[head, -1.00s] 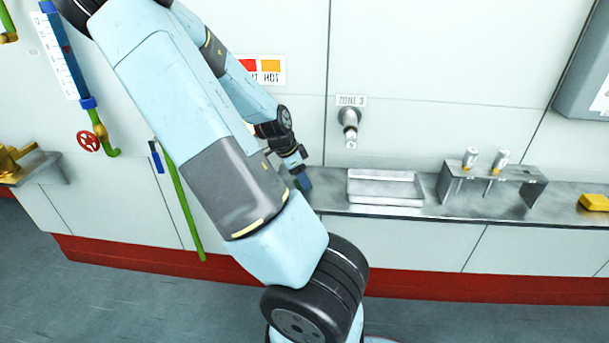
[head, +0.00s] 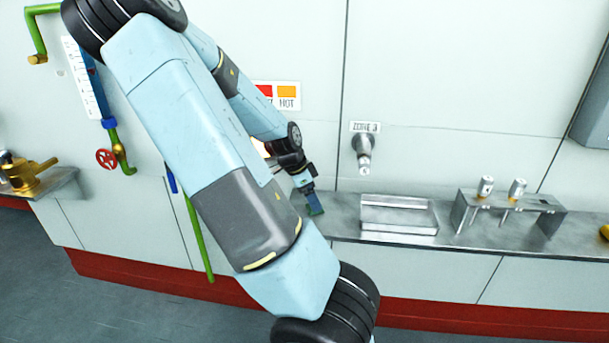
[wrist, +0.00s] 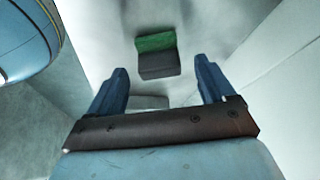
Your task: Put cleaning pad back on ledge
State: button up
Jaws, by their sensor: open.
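The cleaning pad, a small block with a green part and a dark grey part (wrist: 157,55), shows in the wrist view on a pale grey surface just beyond my fingertips. The pad lies in line with the gap. My arm hides part of the ledge's left end.
A shallow metal tray (head: 398,230) stands on the ledge to the right. A metal rack (head: 530,203) with two small cylinders is farther right. A nozzle (head: 363,152) juts from the wall under the ZONE 3 label. A yellow object (head: 604,231) is cut off at the right edge.

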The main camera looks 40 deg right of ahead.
jog(key=v, duration=0.9)
jog(key=a+r+n+t+y, duration=0.3)
jog(key=a+n+y, duration=0.2)
jog(key=a+n, duration=0.65)
jog(key=s+a+r+n+t+h, duration=0.1)
jog(key=s+a+r+n+t, duration=0.3)
jog(key=s+a+r+n, duration=0.8)
notch_tip(320, 180, up, 4)
jog(key=shift+s+a+r+t, duration=0.1)
jog(key=shift+s+a+t, duration=0.2)
jog(key=shift+s+a, duration=0.55)
